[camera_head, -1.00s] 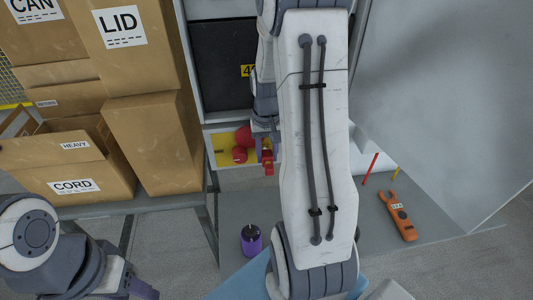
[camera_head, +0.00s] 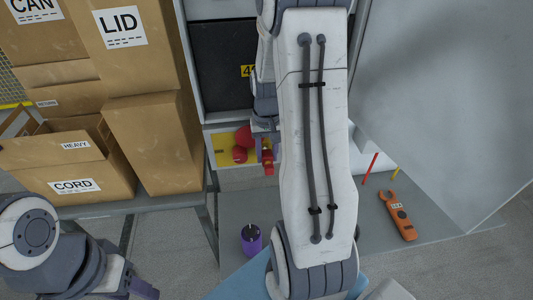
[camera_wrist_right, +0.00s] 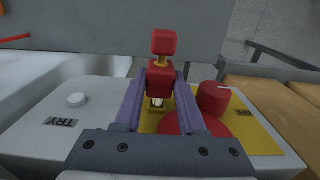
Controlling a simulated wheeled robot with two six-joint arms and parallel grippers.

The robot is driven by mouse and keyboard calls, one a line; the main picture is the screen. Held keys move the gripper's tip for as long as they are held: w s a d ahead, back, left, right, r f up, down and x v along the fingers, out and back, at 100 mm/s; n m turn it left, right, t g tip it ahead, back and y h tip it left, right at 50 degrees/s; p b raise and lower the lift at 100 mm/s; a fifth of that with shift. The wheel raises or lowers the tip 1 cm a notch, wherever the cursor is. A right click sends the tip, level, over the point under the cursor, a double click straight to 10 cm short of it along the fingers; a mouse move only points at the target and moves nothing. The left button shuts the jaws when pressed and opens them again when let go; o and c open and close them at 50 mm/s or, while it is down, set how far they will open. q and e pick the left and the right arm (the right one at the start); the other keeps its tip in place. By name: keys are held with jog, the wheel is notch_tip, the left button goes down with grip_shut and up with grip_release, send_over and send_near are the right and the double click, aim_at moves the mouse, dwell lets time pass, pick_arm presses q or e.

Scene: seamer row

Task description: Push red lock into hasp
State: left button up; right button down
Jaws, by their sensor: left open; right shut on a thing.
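The red lock (camera_wrist_right: 160,81) is between the purple fingers of my right gripper (camera_wrist_right: 159,98) in the right wrist view. A second red block (camera_wrist_right: 164,42) lies beyond it, with a brass piece between the two. A small brass and white part shows between the fingers, at the yellow plate (camera_wrist_right: 259,138); I cannot tell whether it is the hasp or whether the lock is in it. In the head view the red lock (camera_head: 268,168) is small and partly hidden by my right arm, beside the yellow plate. My left gripper (camera_head: 143,288) is open and empty at the lower left, partly cut off.
A large red disc (camera_wrist_right: 193,124) and a red knob (camera_wrist_right: 212,98) stand on the plate, close to the right finger. A white knob (camera_wrist_right: 77,100) is on the panel. Cardboard boxes (camera_head: 150,145) stand left. A purple can (camera_head: 251,240) and orange meter (camera_head: 398,215) are below.

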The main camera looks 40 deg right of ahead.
aim_at(266, 151)
jog(key=shift+w+d, duration=0.2)
jog(key=shift+w, duration=0.15)
dwell(0.6)
jog(key=shift+c, duration=2.1)
grip_release()
notch_tip(266, 151, up, 10)
jog(key=b, duration=0.1)
jog(key=shift+r, duration=0.25)
